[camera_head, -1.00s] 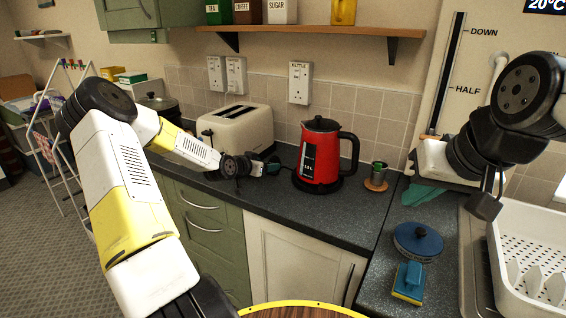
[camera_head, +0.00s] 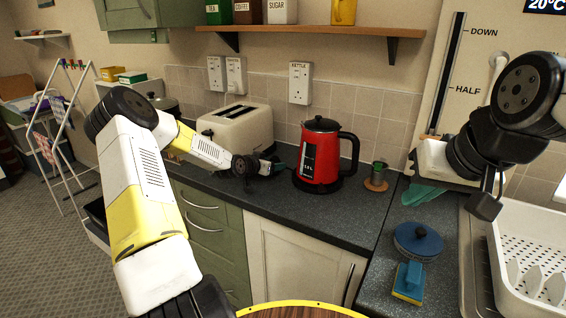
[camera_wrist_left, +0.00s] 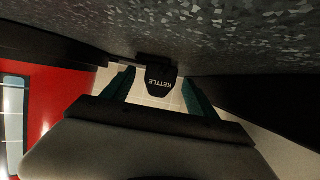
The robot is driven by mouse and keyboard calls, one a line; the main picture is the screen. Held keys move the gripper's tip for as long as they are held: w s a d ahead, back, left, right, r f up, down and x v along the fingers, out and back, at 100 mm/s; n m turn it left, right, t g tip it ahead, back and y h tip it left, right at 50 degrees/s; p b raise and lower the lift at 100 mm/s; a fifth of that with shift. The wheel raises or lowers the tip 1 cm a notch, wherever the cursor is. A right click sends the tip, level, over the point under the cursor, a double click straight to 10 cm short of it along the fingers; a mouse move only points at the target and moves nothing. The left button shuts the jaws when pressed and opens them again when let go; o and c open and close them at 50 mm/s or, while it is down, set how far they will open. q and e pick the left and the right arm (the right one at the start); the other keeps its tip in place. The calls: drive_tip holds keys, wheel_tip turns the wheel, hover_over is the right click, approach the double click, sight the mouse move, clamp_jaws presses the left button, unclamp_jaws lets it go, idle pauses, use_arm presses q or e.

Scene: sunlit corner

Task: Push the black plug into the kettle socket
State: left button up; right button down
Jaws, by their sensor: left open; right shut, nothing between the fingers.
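The black plug (camera_wrist_left: 161,80), labelled KETTLE, shows in the left wrist view by the dark counter surface. My left gripper (camera_wrist_left: 157,92) is open, with one green finger on each side of the plug; small gaps show between them. In the head view my left gripper (camera_head: 275,166) is low over the counter between toaster and kettle, and the plug is not clear there. The kettle socket (camera_head: 299,84) is a white wall plate labelled KETTLE, above and behind the red kettle. My right gripper (camera_head: 486,204) is shut and empty at the right, over the counter near the sink.
The red kettle (camera_head: 319,153) stands just right of my left gripper. The cream toaster (camera_head: 236,128) stands behind it to the left. A shelf (camera_head: 300,31) overhangs the socket.

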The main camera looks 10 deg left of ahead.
sight(263, 178)
idle(0.6)
use_arm(q)
clamp_jaws()
drive_tip(key=shift+s+a, duration=0.35)
drive_tip(key=shift+s, duration=0.6)
drive_tip(key=shift+s+a, duration=0.3)
drive_tip(key=shift+s, duration=0.65)
drive_tip(key=shift+s+a, duration=0.35)
drive_tip(key=shift+s, duration=0.6)
